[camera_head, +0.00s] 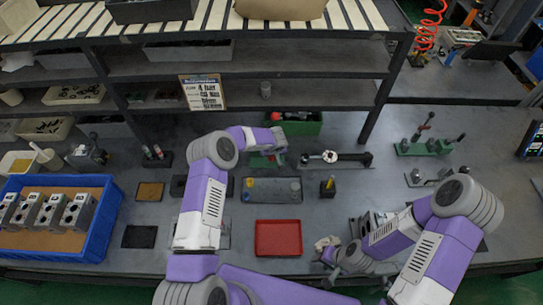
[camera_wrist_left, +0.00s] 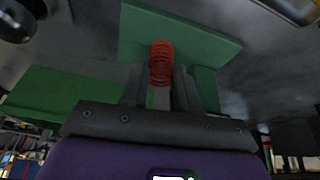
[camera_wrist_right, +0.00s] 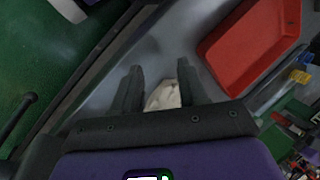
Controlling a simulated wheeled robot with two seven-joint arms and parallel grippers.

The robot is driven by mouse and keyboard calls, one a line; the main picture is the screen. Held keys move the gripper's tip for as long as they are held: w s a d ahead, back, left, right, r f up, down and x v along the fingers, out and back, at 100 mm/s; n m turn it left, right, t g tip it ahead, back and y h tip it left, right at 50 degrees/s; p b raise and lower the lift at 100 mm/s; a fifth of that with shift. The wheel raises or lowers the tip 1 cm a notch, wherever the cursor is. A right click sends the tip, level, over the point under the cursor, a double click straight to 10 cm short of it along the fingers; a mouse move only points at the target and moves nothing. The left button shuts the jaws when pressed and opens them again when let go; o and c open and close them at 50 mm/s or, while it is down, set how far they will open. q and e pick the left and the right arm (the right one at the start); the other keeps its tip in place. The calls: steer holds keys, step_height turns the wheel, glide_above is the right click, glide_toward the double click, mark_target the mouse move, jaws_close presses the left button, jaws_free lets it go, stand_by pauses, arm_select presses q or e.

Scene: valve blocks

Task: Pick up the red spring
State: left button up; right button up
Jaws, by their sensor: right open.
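The red spring (camera_wrist_left: 161,63) is a small coil between the fingers of my left gripper (camera_wrist_left: 161,75) in the left wrist view. The fingers sit close on both sides of it and look shut on it. A green block (camera_wrist_left: 200,42) lies just beyond. In the head view my left gripper (camera_head: 272,150) is at the middle of the bench by a green base, and the spring is not clear there. My right gripper (camera_wrist_right: 160,85) is open, with a pale object (camera_wrist_right: 164,96) between or just beyond its fingers. In the head view my right gripper (camera_head: 325,254) is right of the red tray.
The red tray (camera_head: 278,251) lies empty at the front middle of the bench. A blue bin (camera_head: 98,232) with valve blocks stands at the left. A green box (camera_head: 311,126) with parts stands at the back under the shelves.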

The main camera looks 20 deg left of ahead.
mark_target(272, 161)
arm_select(q)
jaws_close()
steer(key=shift+r, duration=0.1)
steer(key=shift+r+p, duration=0.7)
steer(key=shift+p, duration=0.1)
arm_select(e)
steer(key=shift+r, duration=0.75)
arm_select(q)
step_height(272, 161, up, 3)
steer(key=p, duration=0.2)
steer(key=shift+f+p, duration=0.2)
steer(key=shift+p, duration=0.1)
arm_select(e)
step_height(272, 161, up, 3)
steer(key=shift+f, duration=0.2)
arm_select(q)
steer(key=s, duration=0.1)
steer(key=s+d+p, duration=0.1)
steer(key=shift+s+d+f, duration=0.1)
steer(key=shift+s+f, duration=0.05)
steer(key=shift+s, duration=0.2)
steer(key=s+d, duration=0.6)
steer(key=s, duration=0.7)
steer(key=shift+s+f+b, duration=0.15)
steer(key=shift+s+b, duration=0.2)
arm_select(e)
steer(key=shift+r, duration=0.2)
arm_select(q)
steer(key=shift+d, duration=0.1)
